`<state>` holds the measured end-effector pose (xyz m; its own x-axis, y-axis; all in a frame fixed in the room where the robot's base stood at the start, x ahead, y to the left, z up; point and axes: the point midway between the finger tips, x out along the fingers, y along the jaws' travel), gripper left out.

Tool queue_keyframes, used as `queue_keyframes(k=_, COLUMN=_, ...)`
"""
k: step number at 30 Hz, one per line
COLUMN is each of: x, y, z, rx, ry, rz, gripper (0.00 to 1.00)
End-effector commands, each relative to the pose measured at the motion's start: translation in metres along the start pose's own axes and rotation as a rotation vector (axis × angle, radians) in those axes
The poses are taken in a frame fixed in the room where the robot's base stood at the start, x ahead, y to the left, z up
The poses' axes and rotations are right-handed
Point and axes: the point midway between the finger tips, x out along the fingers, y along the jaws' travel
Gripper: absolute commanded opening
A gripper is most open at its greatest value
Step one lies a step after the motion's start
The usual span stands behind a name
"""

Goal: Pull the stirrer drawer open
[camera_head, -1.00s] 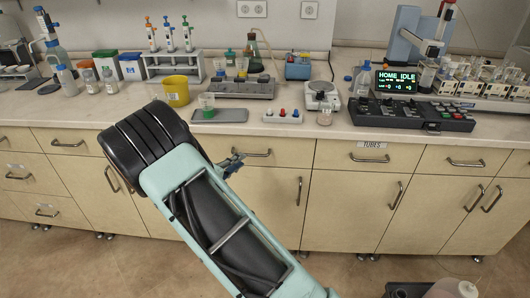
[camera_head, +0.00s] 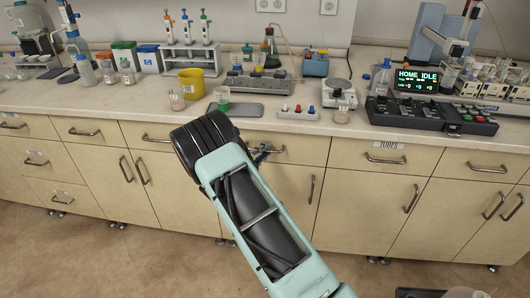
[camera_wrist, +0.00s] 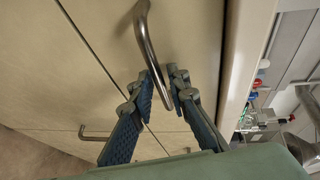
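A drawer front (camera_head: 305,150) with a curved metal handle (camera_head: 279,150) lies under the counter, just right of my arm. No label shows on it, so I cannot tell its name. My gripper (camera_head: 264,152) is at this handle, with my arm covering the left part of the drawer. In the wrist view the metal handle (camera_wrist: 148,40) runs down between the two blue fingers of my gripper (camera_wrist: 165,75). The fingers are apart, one on either side of the bar, with a gap left. The drawer looks flush with its neighbours.
The drawer to the right (camera_head: 380,158) carries a TUBES label. Cupboard doors (camera_head: 285,195) are below. The counter (camera_head: 345,126) above holds a white stirrer-like device (camera_head: 339,95), a control panel (camera_head: 430,115), a yellow cup (camera_head: 192,82) and pipettes.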

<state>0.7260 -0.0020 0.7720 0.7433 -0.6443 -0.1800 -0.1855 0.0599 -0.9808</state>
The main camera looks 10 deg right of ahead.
Motion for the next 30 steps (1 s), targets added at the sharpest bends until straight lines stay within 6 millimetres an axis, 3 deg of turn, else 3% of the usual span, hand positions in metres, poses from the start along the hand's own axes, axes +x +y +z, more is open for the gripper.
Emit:
queue_keyframes(k=9, x=0.0031, y=-0.0002, z=0.0005, rx=0.0, ry=-0.001, rz=0.0, gripper=0.15)
queue_keyframes(k=14, x=0.003, y=-0.0002, z=0.0004, rx=0.001, ry=-0.001, rz=0.0, gripper=0.0)
queue_keyframes(k=30, x=-0.0022, y=0.0001, z=-0.0018, rx=-0.002, ry=0.0, rz=0.001, gripper=0.0)
